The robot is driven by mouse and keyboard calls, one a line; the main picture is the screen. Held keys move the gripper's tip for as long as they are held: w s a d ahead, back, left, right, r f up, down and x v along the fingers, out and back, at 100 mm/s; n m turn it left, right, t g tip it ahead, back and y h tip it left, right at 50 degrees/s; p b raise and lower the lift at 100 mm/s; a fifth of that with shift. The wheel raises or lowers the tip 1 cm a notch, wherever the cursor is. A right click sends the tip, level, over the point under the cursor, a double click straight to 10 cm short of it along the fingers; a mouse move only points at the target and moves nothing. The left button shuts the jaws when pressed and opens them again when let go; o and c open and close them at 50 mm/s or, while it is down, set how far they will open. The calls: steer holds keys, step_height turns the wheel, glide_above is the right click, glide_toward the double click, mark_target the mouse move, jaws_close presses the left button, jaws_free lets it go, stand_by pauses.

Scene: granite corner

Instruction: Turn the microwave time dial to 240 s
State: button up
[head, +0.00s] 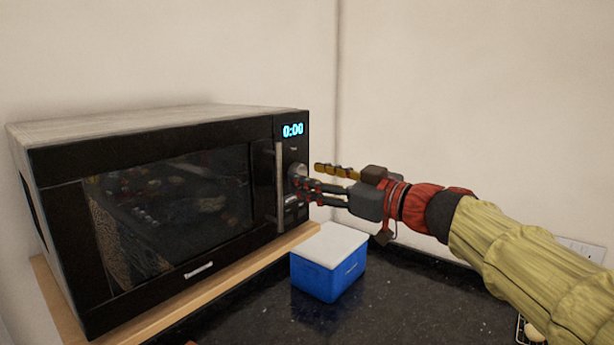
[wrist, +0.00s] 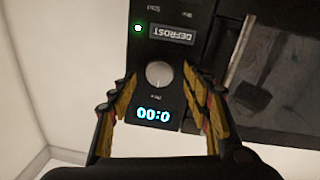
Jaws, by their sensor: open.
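The black microwave (head: 170,190) stands at the left in the head view, its door shut. Its display (head: 292,130) reads 0:00, and it appears upside down in the wrist view (wrist: 153,114). The round silver time dial (wrist: 159,74) is in plain sight in the wrist view; in the head view the dial (head: 297,170) is partly covered by my fingers. My gripper (head: 312,180) is open in front of the control panel. In the wrist view its two fingers (wrist: 159,78) lie on either side of the dial, with visible gaps; contact is not seen.
The vertical door handle (head: 280,185) is just left of the dial. A DEFROST button (wrist: 171,35) and a green light (wrist: 138,28) are on the panel. A blue box with a white lid (head: 328,270) stands on the dark counter below my gripper. The wall corner is behind.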

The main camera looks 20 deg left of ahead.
steer(key=shift+x, duration=0.95)
steer(key=c, duration=0.3)
steer(key=c, duration=0.9)
